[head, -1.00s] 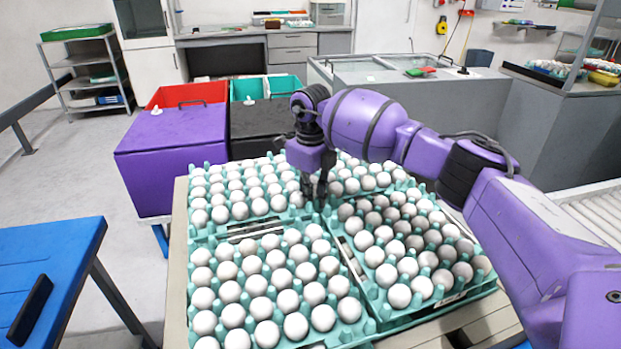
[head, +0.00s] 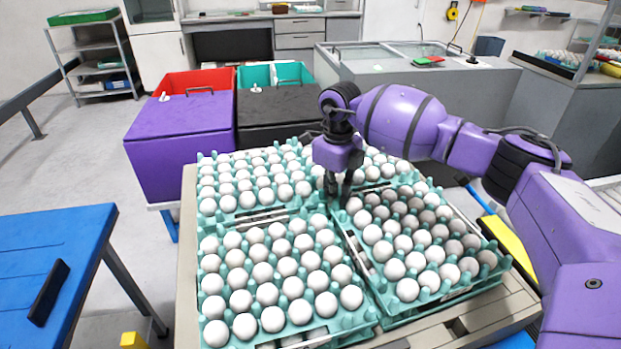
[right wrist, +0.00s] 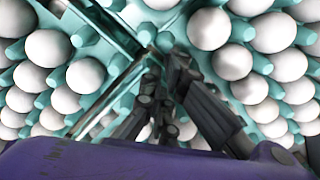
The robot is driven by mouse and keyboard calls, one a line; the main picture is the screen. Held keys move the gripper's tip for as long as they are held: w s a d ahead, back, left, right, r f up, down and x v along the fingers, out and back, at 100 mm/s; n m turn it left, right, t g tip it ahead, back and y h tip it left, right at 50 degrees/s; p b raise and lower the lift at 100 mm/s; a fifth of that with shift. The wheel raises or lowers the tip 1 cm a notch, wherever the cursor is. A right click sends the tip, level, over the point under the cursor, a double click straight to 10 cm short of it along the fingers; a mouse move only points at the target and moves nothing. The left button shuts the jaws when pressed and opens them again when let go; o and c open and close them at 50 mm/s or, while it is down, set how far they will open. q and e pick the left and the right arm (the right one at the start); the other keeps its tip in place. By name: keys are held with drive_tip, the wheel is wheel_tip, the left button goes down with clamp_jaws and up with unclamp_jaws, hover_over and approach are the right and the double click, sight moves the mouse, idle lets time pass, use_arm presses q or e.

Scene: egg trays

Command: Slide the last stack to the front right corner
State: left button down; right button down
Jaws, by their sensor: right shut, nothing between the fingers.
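Several teal egg-tray stacks full of white eggs stand close together on a beige table (head: 188,260). The front right stack (head: 450,297) lies near the table's right and front edges, and a narrow gap separates it from the front left stack (head: 300,335). The back left stack (head: 205,218) and back right stack lie behind; my right arm partly covers the back right one. My right gripper (head: 340,203) points down, shut and empty, at the front right stack's back left corner. Its fingers (right wrist: 165,70) show between trays in the right wrist view; contact is unclear. My left gripper is out of view.
A purple bin (head: 180,150) and a black bin (head: 277,128) stand just behind the table. A blue table (head: 70,235) is at the left, with open floor between. A grey chest unit (head: 400,90) stands at the back right.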

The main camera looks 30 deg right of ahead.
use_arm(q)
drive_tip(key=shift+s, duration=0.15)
use_arm(e)
wheel_tip(320, 180, up, 12)
drive_tip(key=shift+r, duration=0.15)
idle(0.4)
